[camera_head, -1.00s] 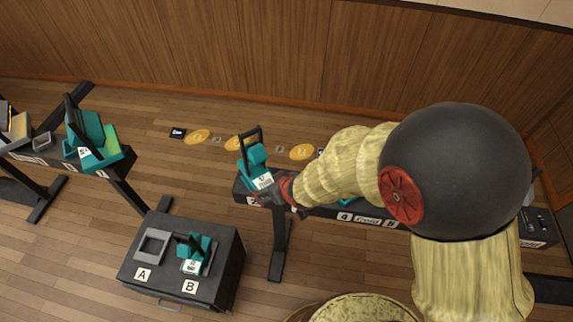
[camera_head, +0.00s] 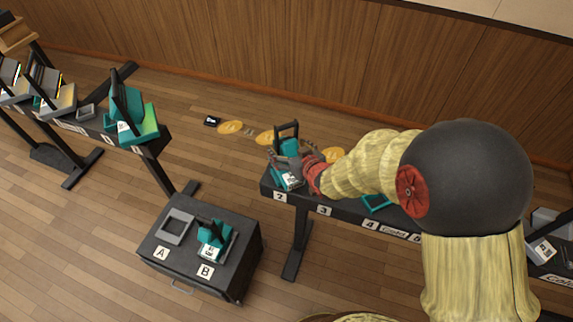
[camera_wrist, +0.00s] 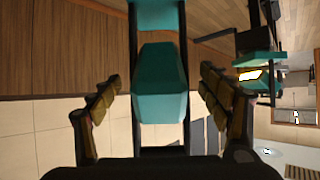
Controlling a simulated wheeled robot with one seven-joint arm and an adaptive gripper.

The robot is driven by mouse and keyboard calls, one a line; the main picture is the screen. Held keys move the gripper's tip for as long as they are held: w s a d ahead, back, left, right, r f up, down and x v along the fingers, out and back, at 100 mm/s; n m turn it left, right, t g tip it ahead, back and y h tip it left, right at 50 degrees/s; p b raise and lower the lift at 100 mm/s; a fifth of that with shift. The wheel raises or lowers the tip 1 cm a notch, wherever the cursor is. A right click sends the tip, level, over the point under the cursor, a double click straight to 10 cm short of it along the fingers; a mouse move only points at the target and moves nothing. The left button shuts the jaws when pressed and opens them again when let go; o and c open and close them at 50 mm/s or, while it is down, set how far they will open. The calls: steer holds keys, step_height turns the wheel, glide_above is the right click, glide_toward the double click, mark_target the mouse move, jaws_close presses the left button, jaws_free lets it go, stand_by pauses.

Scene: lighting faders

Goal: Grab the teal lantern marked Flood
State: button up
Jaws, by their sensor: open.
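A teal lantern (camera_head: 289,147) with a black handle and a white label stands at place 2 on the black bench. My gripper (camera_head: 293,158) is at this lantern. In the wrist view the teal body (camera_wrist: 160,85) lies between the two spread fingers of my gripper (camera_wrist: 160,82), with a gap on each side. Another teal lantern (camera_head: 214,234) stands in slot B of the dark cabinet. A third teal lantern (camera_head: 127,108) stands on the left bench. The label words are too small to read, so I cannot tell which says Flood.
The dark cabinet (camera_head: 235,277) has an empty grey frame (camera_head: 176,227) at slot A. An empty teal frame (camera_head: 376,203) sits near place 4 on the black bench (camera_head: 338,201). Grey lanterns (camera_head: 57,95) stand at the far left. Orange discs (camera_head: 230,128) mark the floor behind.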

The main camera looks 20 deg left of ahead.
steer(key=shift+x, duration=1)
steer(key=c, duration=0.4)
jaws_close()
steer(key=shift+w+r, duration=0.15)
